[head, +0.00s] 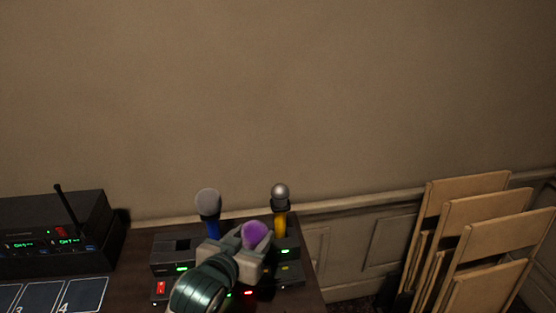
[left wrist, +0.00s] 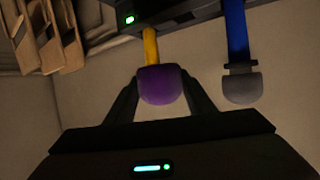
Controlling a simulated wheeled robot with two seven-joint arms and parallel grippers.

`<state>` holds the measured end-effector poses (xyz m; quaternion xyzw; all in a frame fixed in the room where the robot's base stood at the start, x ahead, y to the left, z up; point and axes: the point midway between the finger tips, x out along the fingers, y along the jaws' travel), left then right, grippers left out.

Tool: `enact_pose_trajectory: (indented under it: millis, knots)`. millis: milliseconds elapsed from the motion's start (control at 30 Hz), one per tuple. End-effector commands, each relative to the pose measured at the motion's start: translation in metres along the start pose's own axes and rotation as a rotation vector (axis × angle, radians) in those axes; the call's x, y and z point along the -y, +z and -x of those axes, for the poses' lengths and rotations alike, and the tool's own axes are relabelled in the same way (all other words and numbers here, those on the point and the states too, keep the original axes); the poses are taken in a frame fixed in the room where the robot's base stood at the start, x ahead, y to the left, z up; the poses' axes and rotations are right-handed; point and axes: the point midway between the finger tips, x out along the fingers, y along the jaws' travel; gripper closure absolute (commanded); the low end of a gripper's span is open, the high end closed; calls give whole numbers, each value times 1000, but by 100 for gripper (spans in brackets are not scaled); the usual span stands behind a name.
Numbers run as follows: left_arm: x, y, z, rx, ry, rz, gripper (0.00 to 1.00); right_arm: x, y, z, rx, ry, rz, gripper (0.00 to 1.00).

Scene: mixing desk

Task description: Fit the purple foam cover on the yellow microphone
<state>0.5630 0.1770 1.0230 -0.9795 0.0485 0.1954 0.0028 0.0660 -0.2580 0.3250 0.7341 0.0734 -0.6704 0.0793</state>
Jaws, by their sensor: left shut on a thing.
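My left gripper (head: 248,241) is shut on the purple foam cover (head: 255,233). In the left wrist view the purple foam cover (left wrist: 160,86) sits between the two fingers. The yellow microphone (head: 280,224) stands upright in the dock behind and to the right of the cover in the head view. Its silver head (head: 280,191) is bare and apart from the cover. In the left wrist view the yellow handle (left wrist: 151,46) shows behind the cover, which hides its head. My right gripper is in neither view.
A blue microphone (head: 214,228) with a grey head (head: 207,202) stands left of the yellow one. A black receiver with an antenna (head: 70,210) is at the left of the desk, near numbered cards (head: 82,295). Folded wooden chairs (head: 480,235) lean at the right.

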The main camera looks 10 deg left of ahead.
Motion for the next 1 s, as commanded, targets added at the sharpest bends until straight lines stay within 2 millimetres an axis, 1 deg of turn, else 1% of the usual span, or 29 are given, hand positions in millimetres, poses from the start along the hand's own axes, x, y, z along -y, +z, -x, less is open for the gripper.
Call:
enact_pose_trajectory:
  millis: [33,300,400,567,633,767,900,1000]
  knots:
    - [-5,-12,-4,-5,23,-15,72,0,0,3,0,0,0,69]
    - [-37,-59,-26,-2,167,-79,72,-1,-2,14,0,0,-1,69]
    - [-47,-75,-33,0,219,-101,72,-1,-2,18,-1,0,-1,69]
    - [-56,-99,-45,3,295,-133,72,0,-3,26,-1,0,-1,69]
    - [-57,-110,-50,3,322,-145,72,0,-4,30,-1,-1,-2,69]
    - [-52,-130,-60,6,362,-162,72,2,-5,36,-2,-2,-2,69]
    - [-40,-149,-69,5,384,-169,72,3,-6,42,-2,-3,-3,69]
    - [-30,-160,-73,5,389,-169,72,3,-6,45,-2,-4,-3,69]
